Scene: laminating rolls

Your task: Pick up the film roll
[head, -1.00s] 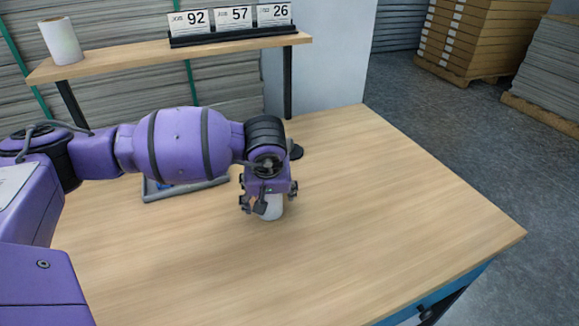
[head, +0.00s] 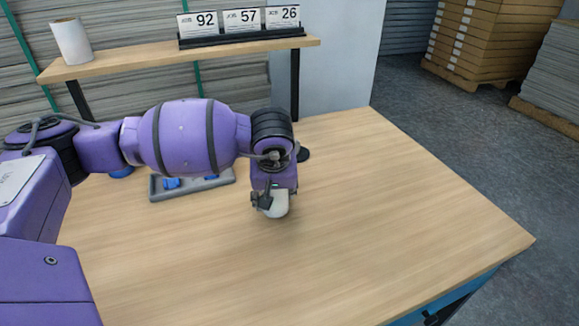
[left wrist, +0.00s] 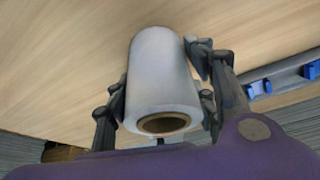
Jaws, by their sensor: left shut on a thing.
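A white film roll with a brown core shows in the left wrist view (left wrist: 162,80), its cored end facing the camera. My left gripper (left wrist: 160,100) has a finger on each side of the roll and is shut on it. In the head view the left gripper (head: 273,200) points down over the table, and the pale film roll (head: 276,206) shows just below it, partly hidden by the fingers. I cannot tell whether the roll is clear of the tabletop. My right gripper is not in view.
The wooden table (head: 330,240) is mostly clear at front and right. A grey tray (head: 195,186) with blue parts lies behind the arm. A shelf (head: 130,66) at the back holds another white roll (head: 71,42) and a numbered card stand (head: 241,38). A dark round object (head: 303,154) lies behind the gripper.

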